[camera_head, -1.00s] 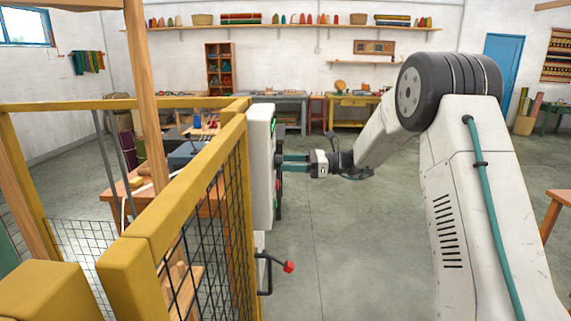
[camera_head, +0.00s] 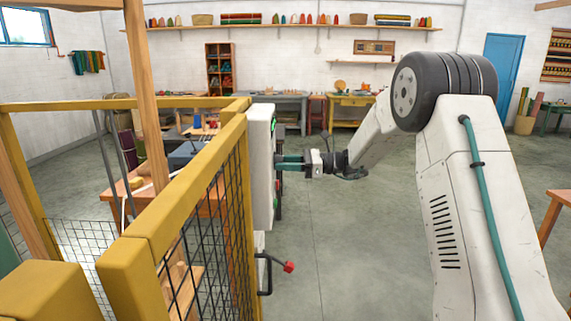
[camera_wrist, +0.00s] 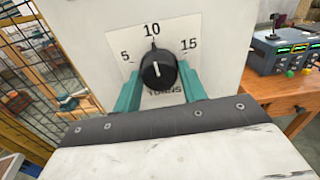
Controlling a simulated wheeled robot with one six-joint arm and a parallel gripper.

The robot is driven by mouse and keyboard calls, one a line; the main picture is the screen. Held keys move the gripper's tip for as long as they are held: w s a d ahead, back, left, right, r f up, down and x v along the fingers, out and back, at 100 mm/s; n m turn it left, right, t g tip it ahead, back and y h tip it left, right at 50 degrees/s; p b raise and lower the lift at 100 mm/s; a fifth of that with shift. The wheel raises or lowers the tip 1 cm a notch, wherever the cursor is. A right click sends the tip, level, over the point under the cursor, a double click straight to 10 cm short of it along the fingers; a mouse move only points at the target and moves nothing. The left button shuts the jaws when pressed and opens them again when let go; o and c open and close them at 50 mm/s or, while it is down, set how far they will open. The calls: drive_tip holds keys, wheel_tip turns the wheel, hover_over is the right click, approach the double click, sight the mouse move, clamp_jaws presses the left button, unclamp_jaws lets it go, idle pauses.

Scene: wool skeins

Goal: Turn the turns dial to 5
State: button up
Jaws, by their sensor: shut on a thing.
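The turns dial (camera_wrist: 158,68) is a round black knob on a white plate marked 5, 10 and 15, with "TURNS" below. Its white pointer line points up, close to the 10. My gripper (camera_wrist: 158,76) has one teal finger on each side of the knob and is shut on it. In the head view my gripper (camera_head: 279,163) reaches left to the face of the white control box (camera_head: 260,165). The knob itself cannot be made out there.
A yellow-framed mesh fence (camera_head: 185,215) stands left of the box. A crank with a red handle (camera_head: 288,266) sticks out below it. A wooden bench with a control unit (camera_wrist: 285,50) is at the right in the wrist view. The floor right of the box is clear.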

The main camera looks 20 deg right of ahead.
drive_tip(key=n, duration=1.3)
drive_tip(key=shift+w, duration=0.1)
drive_tip(key=shift+n, duration=0.3)
idle(0.4)
drive_tip(key=o, duration=0.9)
drive_tip(key=shift+d, duration=0.1)
drive_tip(key=v, duration=0.7)
drive_tip(key=shift+d+r, duration=0.1)
drive_tip(key=shift+d, duration=0.15)
